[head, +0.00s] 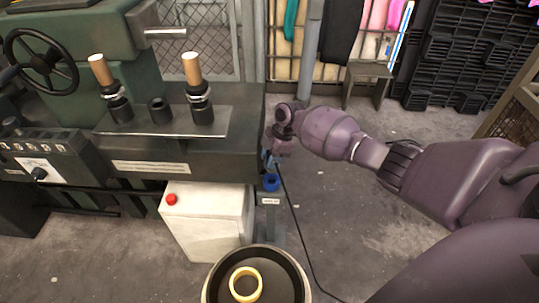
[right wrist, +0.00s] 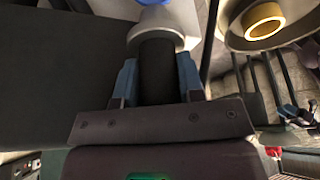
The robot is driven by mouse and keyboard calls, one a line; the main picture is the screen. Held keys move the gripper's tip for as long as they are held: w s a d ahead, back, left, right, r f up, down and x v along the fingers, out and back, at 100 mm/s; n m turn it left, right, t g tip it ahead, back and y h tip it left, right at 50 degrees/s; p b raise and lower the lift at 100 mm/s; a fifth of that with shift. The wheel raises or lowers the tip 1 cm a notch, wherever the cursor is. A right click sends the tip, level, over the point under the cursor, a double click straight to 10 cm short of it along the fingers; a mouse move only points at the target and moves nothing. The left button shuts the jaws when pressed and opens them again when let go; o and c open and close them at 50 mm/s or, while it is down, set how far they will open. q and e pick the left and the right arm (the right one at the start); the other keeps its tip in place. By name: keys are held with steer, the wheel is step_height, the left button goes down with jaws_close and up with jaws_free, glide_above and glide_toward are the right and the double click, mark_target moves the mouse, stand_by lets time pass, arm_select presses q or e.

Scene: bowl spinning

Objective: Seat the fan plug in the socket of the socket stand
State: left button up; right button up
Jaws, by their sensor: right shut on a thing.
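My right gripper (head: 270,160) is at the end of the arm from the right, pointing down beside the machine's edge. In the right wrist view its blue fingers (right wrist: 158,80) are shut on the black body of the fan plug (right wrist: 157,72). The plug has a pale grey collar at its far end. The blue socket (head: 271,183) sits on the socket stand (head: 270,201), just below the gripper. In the wrist view, a blue piece shows past the collar at the top edge. The plug tip and any contact with the socket are hidden. My left gripper is out of view.
A white box (head: 205,225) with a red button stands left of the stand. A round pan (head: 212,290) with a yellow ring (head: 245,284) is in front. A black cable (head: 296,228) runs down to the floor.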

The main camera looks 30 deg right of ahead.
mark_target(270, 172)
steer(key=shift+f, duration=0.8)
steer(key=shift+f+b, duration=1.1)
steer(key=shift+f, duration=1.05)
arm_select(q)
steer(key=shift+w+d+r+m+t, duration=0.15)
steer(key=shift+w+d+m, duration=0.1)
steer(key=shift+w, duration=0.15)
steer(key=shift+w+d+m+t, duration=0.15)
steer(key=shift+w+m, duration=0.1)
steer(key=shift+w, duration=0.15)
arm_select(e)
steer(key=shift+r, duration=0.1)
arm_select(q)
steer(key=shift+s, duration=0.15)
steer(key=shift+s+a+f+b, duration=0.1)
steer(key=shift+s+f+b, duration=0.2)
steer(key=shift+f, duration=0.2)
arm_select(e)
steer(key=shift+f, duration=0.5)
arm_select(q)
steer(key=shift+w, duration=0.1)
arm_select(e)
steer(key=o, duration=1.1)
steer(key=shift+r, duration=0.1)
